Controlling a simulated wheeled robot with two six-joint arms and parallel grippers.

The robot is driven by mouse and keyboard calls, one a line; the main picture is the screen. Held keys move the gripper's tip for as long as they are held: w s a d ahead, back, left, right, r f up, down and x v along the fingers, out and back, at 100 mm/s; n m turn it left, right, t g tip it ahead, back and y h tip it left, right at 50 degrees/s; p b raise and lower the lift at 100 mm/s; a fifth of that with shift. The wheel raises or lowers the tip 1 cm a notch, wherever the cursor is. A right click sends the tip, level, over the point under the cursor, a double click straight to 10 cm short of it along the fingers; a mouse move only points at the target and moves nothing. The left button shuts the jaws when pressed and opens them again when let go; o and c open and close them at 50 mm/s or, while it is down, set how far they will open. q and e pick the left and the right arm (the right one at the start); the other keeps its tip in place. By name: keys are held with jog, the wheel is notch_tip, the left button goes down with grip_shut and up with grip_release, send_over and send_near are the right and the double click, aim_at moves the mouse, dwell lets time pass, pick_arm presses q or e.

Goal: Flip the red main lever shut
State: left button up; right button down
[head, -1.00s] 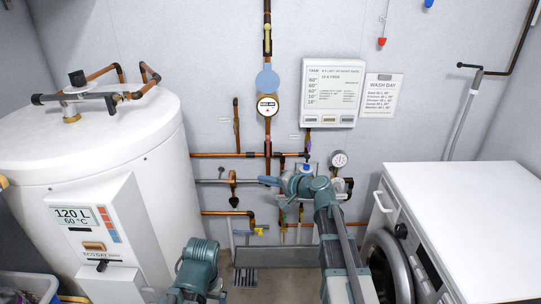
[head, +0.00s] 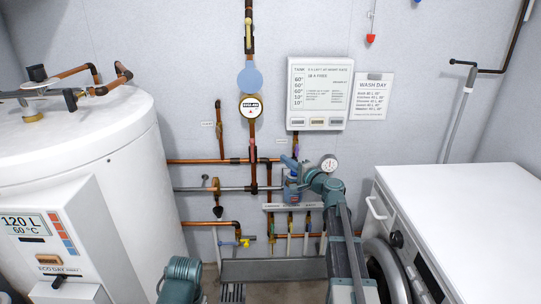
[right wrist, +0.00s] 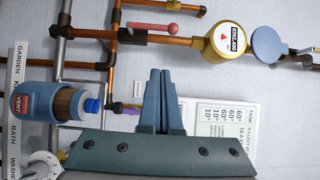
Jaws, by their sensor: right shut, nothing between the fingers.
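The red main lever (right wrist: 152,28) shows in the right wrist view as a pinkish-red handle lying roughly along the copper pipe, beside the brass meter (right wrist: 228,42). In the head view the lever (head: 252,151) is a small red mark on the vertical pipe below the meter (head: 251,106). My right gripper (head: 287,161) is to the right of the lever, its fingers pointing up and left. In the right wrist view its fingers (right wrist: 160,76) are together and empty, apart from the lever in the picture. My left gripper is not in view.
A vent bottle (right wrist: 50,105) with a blue cap is close beside my right gripper. A pressure gauge (head: 329,162) is near its wrist. The white tank (head: 95,150) stands left and the washing machine (head: 455,210) right. A notice panel (head: 320,93) hangs above.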

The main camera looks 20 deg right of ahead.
send_near(252, 150)
jog(key=w+d+r, duration=0.1)
jog(key=w+d, duration=0.2)
jog(key=w, duration=0.3)
jog(key=shift+w+a+r, duration=0.1)
jog(key=shift+w+a, duration=0.1)
jog(key=shift+a, duration=0.65)
jog(key=shift+w+a, duration=0.15)
jog(key=shift+a, duration=0.75)
jog(key=shift+a+r+n+p, duration=0.15)
jog(key=shift+a+n+p, duration=0.15)
jog(key=shift+p, duration=0.2)
